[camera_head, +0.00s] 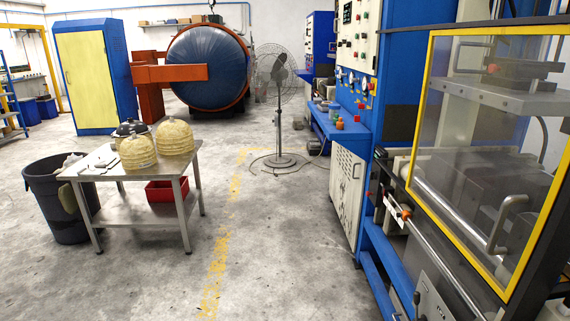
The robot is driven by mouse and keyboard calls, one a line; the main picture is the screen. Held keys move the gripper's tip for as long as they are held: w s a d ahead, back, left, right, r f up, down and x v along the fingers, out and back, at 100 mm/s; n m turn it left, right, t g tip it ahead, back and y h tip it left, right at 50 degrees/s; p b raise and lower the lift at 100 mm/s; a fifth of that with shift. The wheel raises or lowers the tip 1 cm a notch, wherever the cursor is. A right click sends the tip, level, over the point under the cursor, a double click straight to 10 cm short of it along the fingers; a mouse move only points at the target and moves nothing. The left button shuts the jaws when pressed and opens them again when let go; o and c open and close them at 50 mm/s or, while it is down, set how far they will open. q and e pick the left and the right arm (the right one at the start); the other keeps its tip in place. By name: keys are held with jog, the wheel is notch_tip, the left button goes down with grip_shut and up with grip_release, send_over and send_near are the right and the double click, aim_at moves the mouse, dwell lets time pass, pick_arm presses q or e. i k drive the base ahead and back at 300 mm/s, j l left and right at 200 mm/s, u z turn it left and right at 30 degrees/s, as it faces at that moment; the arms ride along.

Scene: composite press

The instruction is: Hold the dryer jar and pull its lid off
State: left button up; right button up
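No jar can be made out for certain as the dryer jar. Several small containers stand on the blue bench ledge (325,122) of the machine, right of the fan. One is a small container with an orange-red top (340,125) near the ledge's front end. It is too small to tell whether it is a jar with a lid. Neither of my grippers is in view.
A steel table (122,217) at left carries stacked yellowish domes (174,137); a dark bin (62,200) stands beside it. A pedestal fan (278,110) stands mid-room. A press with a yellow-framed guard (420,105) fills the right. The central floor is clear.

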aim_at(332, 113)
jog(key=i+j+u, duration=0.15)
jog(key=i, duration=0.9)
jog(key=i+j+u, duration=0.15)
jog(key=i, duration=0.9)
